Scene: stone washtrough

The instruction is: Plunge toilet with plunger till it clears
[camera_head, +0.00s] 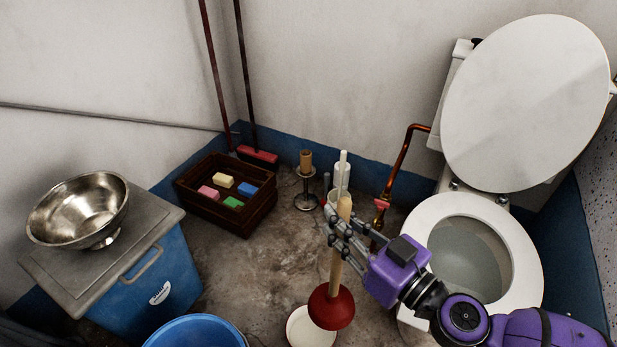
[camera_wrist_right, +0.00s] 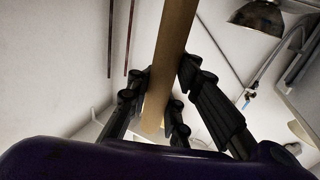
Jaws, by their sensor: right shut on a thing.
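The plunger has a wooden handle and a red rubber cup (camera_head: 331,307). My right gripper (camera_head: 343,232) is shut on the plunger's handle and holds it nearly upright. In the right wrist view the wooden handle (camera_wrist_right: 172,60) runs between the dark fingers. The cup is above or at a white round dish (camera_head: 304,330) on the floor; I cannot tell whether they touch. The white toilet (camera_head: 522,262) stands to the right with its lid (camera_head: 527,100) raised and its bowl open. The plunger is left of the bowl. My left gripper is not in view.
A copper pipe with a red valve (camera_head: 382,204) rises left of the toilet. A toilet brush (camera_head: 342,172) and a candle holder (camera_head: 306,185) stand behind the plunger. A wooden crate (camera_head: 215,215), blue bin (camera_head: 155,285) with metal bowl (camera_head: 78,208), and blue bucket (camera_head: 195,333) are left.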

